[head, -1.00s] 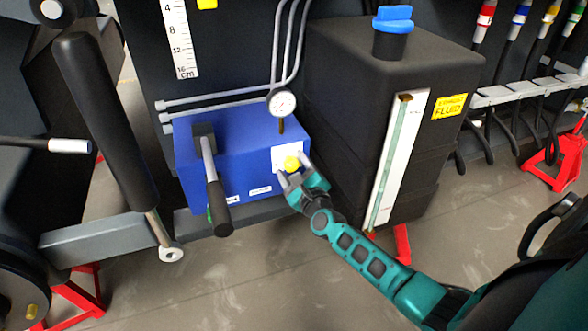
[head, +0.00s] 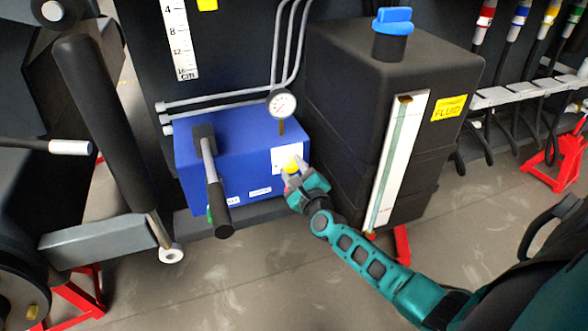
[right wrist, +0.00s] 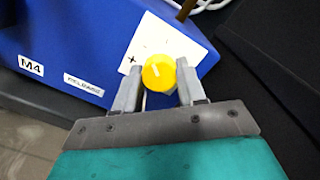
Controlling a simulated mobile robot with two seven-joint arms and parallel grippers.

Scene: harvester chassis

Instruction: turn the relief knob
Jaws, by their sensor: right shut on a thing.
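The relief knob (head: 291,165) is a yellow round knob on a white plate at the right end of the blue valve block (head: 240,150). In the right wrist view the knob (right wrist: 159,73) shows a pale pointer line tilted to the upper left. A plus mark is on the white plate (right wrist: 140,50) left of it. My right gripper (head: 293,176) is at the knob from the front. Its two grey fingers (right wrist: 160,88) stand on either side of the knob, shut on it. My left gripper is not in view.
A lever with a black grip (head: 218,205) hangs in front of the block. A pressure gauge (head: 281,103) stands above it. A black fluid tank (head: 345,75) with a blue cap is close on the right. Open floor lies in front.

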